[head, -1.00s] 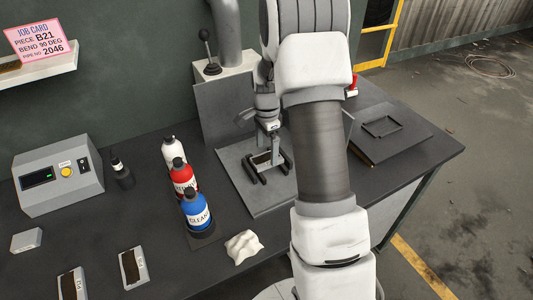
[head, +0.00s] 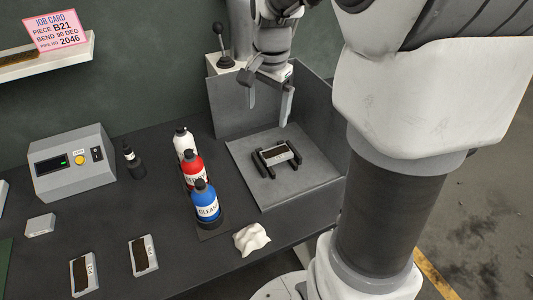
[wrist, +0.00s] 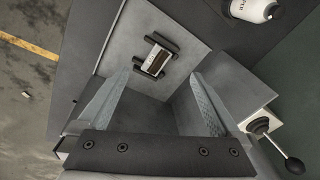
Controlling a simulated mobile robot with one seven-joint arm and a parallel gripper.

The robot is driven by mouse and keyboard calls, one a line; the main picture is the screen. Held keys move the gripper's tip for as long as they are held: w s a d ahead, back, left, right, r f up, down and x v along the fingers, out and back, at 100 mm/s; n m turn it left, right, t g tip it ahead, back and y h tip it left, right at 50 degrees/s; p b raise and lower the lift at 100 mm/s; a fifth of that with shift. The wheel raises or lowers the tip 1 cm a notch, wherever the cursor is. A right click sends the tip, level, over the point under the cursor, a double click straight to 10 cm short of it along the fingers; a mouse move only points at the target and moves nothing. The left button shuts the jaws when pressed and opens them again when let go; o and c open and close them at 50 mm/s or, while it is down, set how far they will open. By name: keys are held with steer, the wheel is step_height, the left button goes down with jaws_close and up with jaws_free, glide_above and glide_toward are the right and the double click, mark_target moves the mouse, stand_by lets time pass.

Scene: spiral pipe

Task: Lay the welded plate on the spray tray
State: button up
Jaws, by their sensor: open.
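The welded plate (head: 279,154), a small light plate with a dark brown band, rests across the two black bars of a rack on the grey spray tray (head: 300,187). It also shows in the wrist view (wrist: 154,58), with the tray (wrist: 181,22) around it. My gripper (head: 268,106) is open and empty, above and behind the plate, apart from it. Its two spread fingers (wrist: 160,97) show in the wrist view with nothing between them.
Grey screens (head: 317,98) stand at the tray's back and right. White, red and blue bottles (head: 206,204) stand left of the tray, with a crumpled white cloth (head: 251,238) in front. Two labelled plates (head: 143,256) lie at the front left. A lever box (head: 225,63) stands behind.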

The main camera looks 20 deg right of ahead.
steer(key=s+a+r+n+t, duration=0.2)
steer(key=s+a+n, duration=0.2)
steer(key=s, duration=0.5)
steer(key=s+a+r+n+t, duration=0.1)
steer(key=s+a+n, duration=0.3)
steer(key=s+n, duration=0.4)
steer(key=shift+s+r+t, duration=0.4)
steer(key=shift+s+r, duration=0.25)
steer(key=shift+r, duration=0.1)
steer(key=shift+s+a, duration=0.1)
steer(key=shift+a, duration=0.1)
